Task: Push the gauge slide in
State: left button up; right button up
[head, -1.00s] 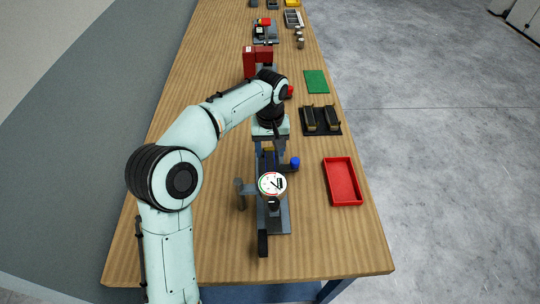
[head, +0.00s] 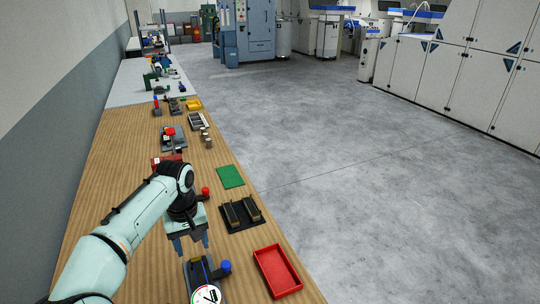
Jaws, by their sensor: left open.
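The gauge fixture (head: 191,277) stands on the wooden bench at the bottom of the head view. Its round white dial (head: 207,295) is cut off by the lower edge. A blue knob (head: 225,265) sticks out at its right. I cannot tell which part is the slide or how far in it sits. My left gripper (head: 191,245) is open, pointing down just beyond the fixture's far end, with nothing seen between its fingers. I cannot tell whether it touches the fixture. My right gripper is not in view.
A red tray (head: 278,272) lies right of the fixture. A black holder with two blocks (head: 241,214) and a green mat (head: 230,177) lie farther back. A red-topped part (head: 205,191) stands close by my left wrist. The bench's right edge borders open floor.

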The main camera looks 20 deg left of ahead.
aim_at(225, 269)
jog(key=k, duration=1.5)
